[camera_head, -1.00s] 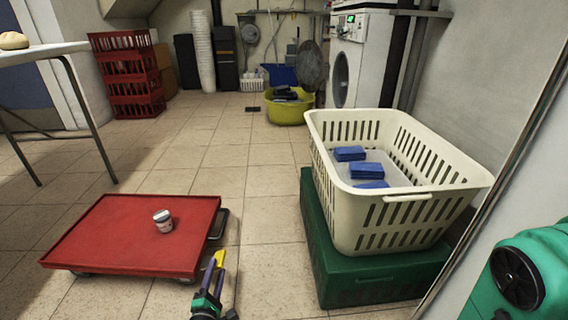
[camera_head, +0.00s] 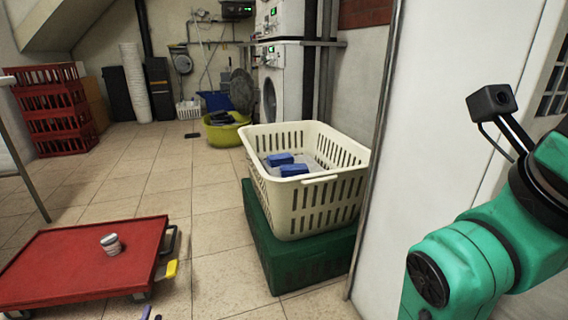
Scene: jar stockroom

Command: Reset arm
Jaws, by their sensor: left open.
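A small jar (camera_head: 111,244), pale with a dark band, stands on the red platform cart (camera_head: 60,270) at the lower left. Only the tips of my left gripper (camera_head: 151,315) show, at the bottom edge just in front of the cart. They are open and empty, apart from the jar. My green right arm (camera_head: 470,255) fills the lower right, and its gripper is out of frame.
A cream laundry basket (camera_head: 318,205) with blue packs (camera_head: 294,169) stands on a green crate (camera_head: 300,262) in the middle. A white wall panel (camera_head: 430,130) is close on the right. Tiled floor is clear between cart and crate.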

